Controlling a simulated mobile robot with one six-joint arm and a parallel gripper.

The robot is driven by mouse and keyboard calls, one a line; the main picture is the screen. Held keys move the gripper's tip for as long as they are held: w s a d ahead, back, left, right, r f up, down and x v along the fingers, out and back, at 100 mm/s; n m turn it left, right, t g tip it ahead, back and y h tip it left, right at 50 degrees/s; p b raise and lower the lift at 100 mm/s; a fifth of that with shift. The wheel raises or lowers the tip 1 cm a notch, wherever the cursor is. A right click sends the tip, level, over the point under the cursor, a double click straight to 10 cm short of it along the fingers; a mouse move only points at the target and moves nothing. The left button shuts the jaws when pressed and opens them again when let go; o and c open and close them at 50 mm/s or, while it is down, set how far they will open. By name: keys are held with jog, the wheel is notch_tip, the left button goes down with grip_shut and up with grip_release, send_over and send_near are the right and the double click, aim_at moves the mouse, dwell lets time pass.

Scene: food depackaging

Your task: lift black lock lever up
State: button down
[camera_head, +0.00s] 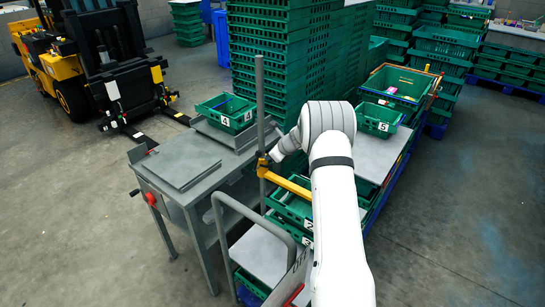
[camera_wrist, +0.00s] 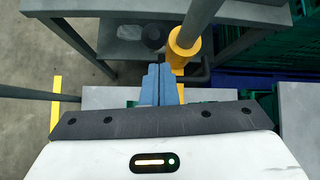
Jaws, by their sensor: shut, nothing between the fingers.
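A grey upright pole (camera_head: 260,100) carries a yellow clamp (camera_head: 262,168) with a yellow bar (camera_head: 292,187) reaching right. In the wrist view the yellow clamp (camera_wrist: 180,48) sits around the pole just beyond my fingertips. A dark round piece (camera_wrist: 153,38) shows left of the clamp; it may be the black lock lever, but its shape is unclear. My gripper (camera_wrist: 158,75) has blue fingers pressed together with nothing between them. Its tips are close to the clamp's lower left side; I cannot tell whether they touch. In the head view my arm's end hides most of the gripper.
A grey metal table (camera_head: 185,160) stands left of the pole, with green crate 4 (camera_head: 226,112) behind. Green crate 2 (camera_head: 290,207) lies below the yellow bar. Green crate 5 (camera_head: 379,119) is at right. A curved cart handle (camera_head: 225,200) rises in front. Open floor lies far right.

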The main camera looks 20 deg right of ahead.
jog(key=shift+r, duration=0.4)
notch_tip(320, 180, up, 10)
jog(key=a+p, duration=0.1)
jog(key=p, duration=0.6)
jog(key=shift+w+a+p, duration=0.2)
jog(key=shift+w+p, duration=0.15)
jog(key=shift+w, duration=0.1)
jog(key=shift+f, duration=0.1)
